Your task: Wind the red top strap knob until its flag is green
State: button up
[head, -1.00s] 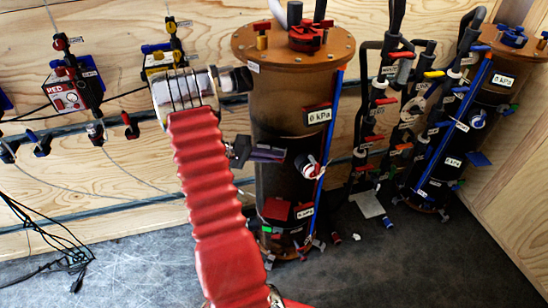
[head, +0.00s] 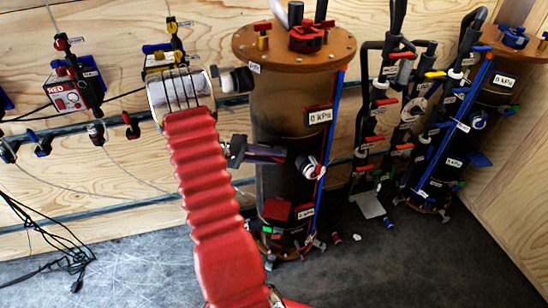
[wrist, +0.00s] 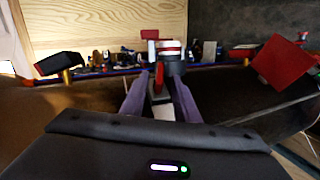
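The brown filter cylinder with red fittings (head: 285,110) stands upright in the head view. A small white-and-red knob (head: 311,170) sits on its side, beside a blue strip. In the wrist view, a white-and-red knob (wrist: 171,48) on a dark body shows beyond my fingertips, with a small red flag-like piece (wrist: 149,34) beside it. I cannot tell for certain that this is the top strap knob. My gripper (head: 284,157) points right at the cylinder, short of the knob. Its purple fingers (wrist: 160,77) are apart in the wrist view. I see no clear grip.
A 0 kPa gauge (head: 320,116) is above the knob and a red plate (head: 277,209) below it. Pipes with coloured valves (head: 400,110) and a second filter with blue fittings (head: 490,110) stand to the right. The dark floor (head: 150,270) is mostly clear at front left.

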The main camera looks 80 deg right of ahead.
jog(key=v, duration=1.2)
jog(key=shift+w, duration=0.15)
jog(key=shift+f, duration=0.1)
jog(key=a+f+n+t+y, duration=0.2)
jog(key=a+f+n, duration=0.2)
jog(key=a+f, duration=0.1)
jog(key=w+a+r+n+t+y, duration=0.1)
jog(key=w+a+r+n+t, duration=0.1)
jog(key=a, duration=0.4)
jog(key=w+a+r+n+t+y, duration=0.1)
jog(key=w+a+r+t, duration=0.1)
jog(key=a, duration=0.4)
jog(key=a+r+n+t, duration=0.2)
jog(key=a+r+t, duration=0.2)
jog(key=a, duration=0.7)
jog(key=a+r+n+t+y, duration=0.1)
jog(key=a+r+n+t, duration=0.2)
jog(key=a+r, duration=0.6)
jog(key=a+r+n+t+y, duration=0.1)
jog(key=a+r+t, duration=0.4)
jog(key=a, duration=0.8)
notch_tip(320, 180, up, 2)
jog(key=shift+w+a+n, duration=0.25)
jog(key=shift+w+n, duration=0.2)
jog(key=shift+n, duration=0.45)
jog(key=shift+d, duration=0.15)
